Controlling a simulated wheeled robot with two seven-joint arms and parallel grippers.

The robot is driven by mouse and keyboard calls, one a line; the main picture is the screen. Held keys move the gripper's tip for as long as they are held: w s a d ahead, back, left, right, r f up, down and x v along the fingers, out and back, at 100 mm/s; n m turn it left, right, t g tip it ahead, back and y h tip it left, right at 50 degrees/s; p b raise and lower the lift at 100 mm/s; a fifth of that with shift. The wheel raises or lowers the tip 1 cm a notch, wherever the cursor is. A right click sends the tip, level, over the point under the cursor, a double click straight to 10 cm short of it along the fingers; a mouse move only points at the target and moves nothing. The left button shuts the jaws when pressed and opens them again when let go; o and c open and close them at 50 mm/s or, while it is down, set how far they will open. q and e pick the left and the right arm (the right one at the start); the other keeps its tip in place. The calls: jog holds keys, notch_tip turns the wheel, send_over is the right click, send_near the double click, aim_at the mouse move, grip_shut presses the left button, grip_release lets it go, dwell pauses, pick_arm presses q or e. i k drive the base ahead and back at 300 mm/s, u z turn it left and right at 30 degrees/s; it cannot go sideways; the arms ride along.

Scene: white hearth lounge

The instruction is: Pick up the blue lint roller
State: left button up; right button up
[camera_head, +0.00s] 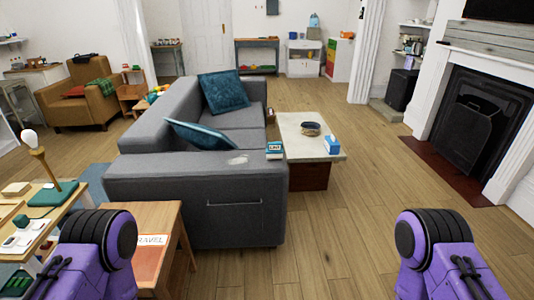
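I cannot make out a blue lint roller for certain. A small blue and white object (332,145) stands on the near right corner of the coffee table (296,132); it looks like a box and is too small to identify. A blue and white item with lettering (275,150) is at the table's near left, beside the sofa arm. Purple and black parts of my two arms show at the lower left and lower right. Neither gripper's fingers are in view.
A grey sofa (190,185) with teal cushions stands ahead, left of the coffee table. A small wooden table (172,215) with a book and a cluttered side table (62,200) are at lower left. A fireplace (470,130) is at right. The wooden floor (340,225) between is clear.

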aim_at(275, 151)
jog(key=u, duration=0.2)
jog(key=i, duration=0.85)
jog(key=z, duration=0.15)
